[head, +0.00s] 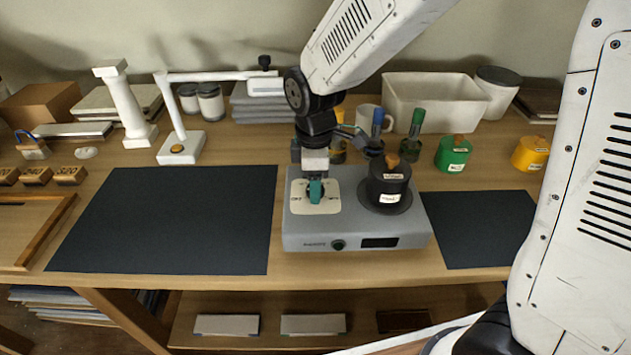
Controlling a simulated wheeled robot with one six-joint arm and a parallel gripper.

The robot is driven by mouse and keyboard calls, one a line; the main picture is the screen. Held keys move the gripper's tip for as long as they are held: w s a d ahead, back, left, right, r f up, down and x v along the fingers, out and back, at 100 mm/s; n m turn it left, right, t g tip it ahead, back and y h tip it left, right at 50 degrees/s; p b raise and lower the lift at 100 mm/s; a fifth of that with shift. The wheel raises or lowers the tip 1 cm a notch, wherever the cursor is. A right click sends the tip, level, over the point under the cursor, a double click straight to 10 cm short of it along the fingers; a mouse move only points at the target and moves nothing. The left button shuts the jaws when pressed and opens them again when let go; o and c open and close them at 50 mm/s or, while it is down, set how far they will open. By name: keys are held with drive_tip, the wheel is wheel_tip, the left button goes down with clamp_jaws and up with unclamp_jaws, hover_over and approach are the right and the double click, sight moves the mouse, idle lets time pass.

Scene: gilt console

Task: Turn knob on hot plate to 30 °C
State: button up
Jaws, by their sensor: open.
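The grey hot plate (300,232) stands near the front edge of the wooden table. Its top left holds a cream dial plate (328,207) with small dark marks, too small to read. A teal piece over a dark round base shows at the dial's middle; it looks like the knob (316,192). My gripper (315,181) points down right over it and is open. I cannot tell whether the fingers touch the knob, since the gripper hides part of it. A small dark round control (338,245) and a dark display (380,242) are on the front face.
A black lidded pot (388,184) stands on the hot plate's right side, close to my gripper. Behind are bottles, a mug (368,115), a white bin (437,98), green (453,155) and yellow (530,153) pots. Dark mats (175,220) lie clear on both sides.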

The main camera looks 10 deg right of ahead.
drive_tip(key=shift+f, duration=0.35)
drive_tip(key=c, duration=1)
drive_tip(key=shift+m, duration=0.3)
drive_tip(key=m, duration=1.3)
